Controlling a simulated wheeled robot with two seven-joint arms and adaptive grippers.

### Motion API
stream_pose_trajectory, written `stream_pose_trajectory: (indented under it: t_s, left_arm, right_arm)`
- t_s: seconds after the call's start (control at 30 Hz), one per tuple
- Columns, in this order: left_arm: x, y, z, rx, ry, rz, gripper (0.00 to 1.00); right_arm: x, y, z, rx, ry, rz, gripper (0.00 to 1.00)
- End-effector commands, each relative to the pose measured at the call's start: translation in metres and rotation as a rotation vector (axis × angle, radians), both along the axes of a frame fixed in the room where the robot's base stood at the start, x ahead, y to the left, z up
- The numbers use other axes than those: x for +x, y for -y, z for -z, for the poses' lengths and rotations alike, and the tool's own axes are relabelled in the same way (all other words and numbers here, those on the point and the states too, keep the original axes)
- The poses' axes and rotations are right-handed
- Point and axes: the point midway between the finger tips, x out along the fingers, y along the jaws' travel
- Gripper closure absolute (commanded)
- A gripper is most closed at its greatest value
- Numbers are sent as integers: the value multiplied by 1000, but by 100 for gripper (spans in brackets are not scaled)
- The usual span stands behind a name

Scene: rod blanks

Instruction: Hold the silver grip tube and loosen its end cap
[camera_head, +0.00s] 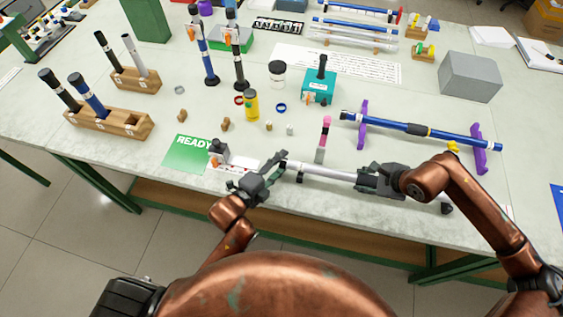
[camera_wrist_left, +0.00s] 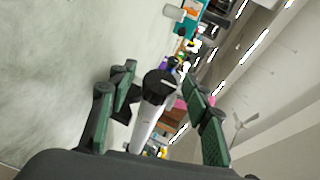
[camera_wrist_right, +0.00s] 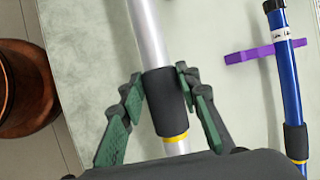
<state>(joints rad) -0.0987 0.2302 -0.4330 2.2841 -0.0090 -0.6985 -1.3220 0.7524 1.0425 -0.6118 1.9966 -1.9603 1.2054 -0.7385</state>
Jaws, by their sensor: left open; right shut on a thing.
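The silver grip tube (camera_head: 325,171) is held above the table's front edge, lying roughly left to right. My right gripper (camera_head: 368,180) is shut on its black grip sleeve; in the right wrist view the sleeve (camera_wrist_right: 164,100) sits between the fingers, with a gold ring (camera_wrist_right: 175,138) below it. My left gripper (camera_head: 279,167) is open at the tube's left end. In the left wrist view the black end cap (camera_wrist_left: 160,83) lies between the spread green fingers, with the silver tube (camera_wrist_left: 145,126) behind it. Whether a finger touches the cap I cannot tell.
A blue rod (camera_head: 390,125) rests on purple stands (camera_head: 362,122) behind my right gripper. A green READY mat (camera_head: 186,154) and a small clamp-like fixture (camera_head: 218,150) lie left of my left gripper. Wooden racks (camera_head: 100,122) stand further left.

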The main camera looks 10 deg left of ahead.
Motion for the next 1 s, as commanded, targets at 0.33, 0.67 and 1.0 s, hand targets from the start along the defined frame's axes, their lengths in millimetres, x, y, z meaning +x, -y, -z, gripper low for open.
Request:
stream_pose_trajectory:
  t_s: [0.33, 0.67, 1.0]
  left_arm:
    - [6, 3, 2, 1, 0, 0, 55]
    - [6, 2, 2, 0, 0, 0, 75]
    - [6, 2, 2, 0, 0, 0, 98]
  right_arm:
    - [0, 0, 0, 1, 1, 0, 96]
    - [0, 0, 0, 0, 1, 0, 96]
    - [0, 0, 0, 0, 1, 0, 96]
